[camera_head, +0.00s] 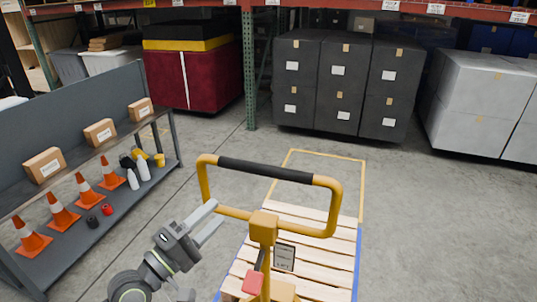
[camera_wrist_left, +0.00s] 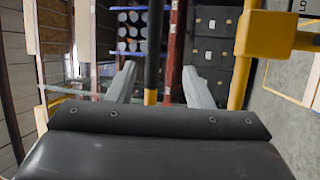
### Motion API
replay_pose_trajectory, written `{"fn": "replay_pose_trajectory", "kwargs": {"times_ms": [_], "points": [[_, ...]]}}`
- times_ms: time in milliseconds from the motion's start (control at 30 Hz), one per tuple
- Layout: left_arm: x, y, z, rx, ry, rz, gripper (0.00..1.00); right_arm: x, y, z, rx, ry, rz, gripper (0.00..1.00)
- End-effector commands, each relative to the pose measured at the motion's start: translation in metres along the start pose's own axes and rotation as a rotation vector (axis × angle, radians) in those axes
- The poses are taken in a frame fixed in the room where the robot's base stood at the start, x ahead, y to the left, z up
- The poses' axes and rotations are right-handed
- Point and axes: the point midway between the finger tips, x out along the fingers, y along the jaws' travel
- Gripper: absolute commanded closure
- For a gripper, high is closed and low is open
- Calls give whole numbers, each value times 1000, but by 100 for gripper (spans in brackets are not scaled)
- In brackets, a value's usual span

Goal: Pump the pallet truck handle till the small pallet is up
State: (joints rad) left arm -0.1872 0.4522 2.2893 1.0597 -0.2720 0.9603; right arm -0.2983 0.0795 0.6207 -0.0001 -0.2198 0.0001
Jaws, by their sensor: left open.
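The pallet truck's yellow loop handle (camera_head: 329,207) stands upright in the middle of the head view, with a black grip (camera_head: 265,170) across its top. The small wooden pallet (camera_head: 325,263) lies behind the handle, with blue along its edges; its height off the floor is hard to tell. In the left wrist view, the black grip (camera_wrist_left: 153,45) appears between the open fingers (camera_wrist_left: 160,86), apart from both. My right gripper is out of view.
A grey shelf (camera_head: 85,165) with boxes, orange cones (camera_head: 60,210) and bottles stands at the left. Dark stacked totes (camera_head: 340,85), a maroon tote (camera_head: 200,80) and light grey totes (camera_head: 480,100) stand at the back. A yellow floor outline (camera_head: 325,155) lies beyond the pallet. Floor at the right is clear.

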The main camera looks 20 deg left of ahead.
Motion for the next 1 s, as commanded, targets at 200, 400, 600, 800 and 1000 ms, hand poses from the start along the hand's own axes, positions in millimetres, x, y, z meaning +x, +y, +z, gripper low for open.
{"fn": "replay_pose_trajectory", "kwargs": {"times_ms": [200, 400, 600, 800, 1000], "points": [[14, 10, 3, -13, -8, 18, 54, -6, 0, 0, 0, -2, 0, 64], [52, 12, 3, -14, -7, 18, 54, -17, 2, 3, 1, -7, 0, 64], [95, 12, 4, -12, -9, 16, 54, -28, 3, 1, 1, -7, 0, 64], [137, 11, 4, -11, -9, 14, 54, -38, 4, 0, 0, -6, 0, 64], [164, 10, 4, -10, -9, 12, 54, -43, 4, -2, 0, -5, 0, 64]]}}
